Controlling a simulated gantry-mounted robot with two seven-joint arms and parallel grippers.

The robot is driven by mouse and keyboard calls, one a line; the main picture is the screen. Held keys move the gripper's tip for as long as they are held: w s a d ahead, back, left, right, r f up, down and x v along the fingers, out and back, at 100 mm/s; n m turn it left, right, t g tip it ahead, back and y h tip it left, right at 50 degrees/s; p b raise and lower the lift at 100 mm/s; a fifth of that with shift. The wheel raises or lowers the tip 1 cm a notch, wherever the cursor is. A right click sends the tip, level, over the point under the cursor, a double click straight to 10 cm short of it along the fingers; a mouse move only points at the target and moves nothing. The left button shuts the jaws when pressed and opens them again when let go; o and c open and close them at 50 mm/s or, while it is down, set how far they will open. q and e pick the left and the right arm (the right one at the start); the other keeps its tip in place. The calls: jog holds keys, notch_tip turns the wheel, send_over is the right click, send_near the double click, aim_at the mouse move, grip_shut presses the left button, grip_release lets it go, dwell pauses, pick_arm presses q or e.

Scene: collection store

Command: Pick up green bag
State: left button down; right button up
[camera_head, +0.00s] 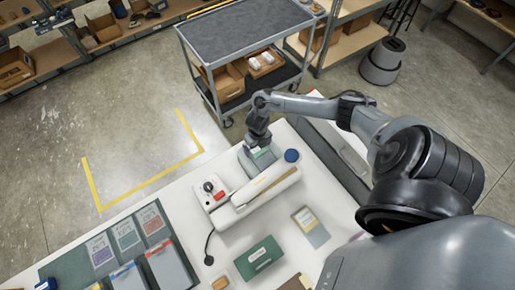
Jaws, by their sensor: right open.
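My right gripper (258,146) is at the far side of the white table, pointing down. It is open, directly over a grey-green item (247,163) whose top is partly hidden by the fingers. I cannot tell if they touch it. A dark green, flat, bag-like item (260,258) with a white label lies near the table's front, well apart from the gripper. Which of the two is the green bag is not clear from this view. My left gripper is not in view.
A white device (210,190) with a red knob and black cable stands beside a long cream roll (266,187). A blue round lid (292,155) is right of the gripper. Several sample cards lie at the left on a green mat (176,232). A grey cart (245,32) stands behind the table.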

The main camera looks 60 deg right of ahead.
jog(key=shift+c, duration=0.3)
jog(key=c, duration=0.9)
jog(key=shift+r, duration=0.15)
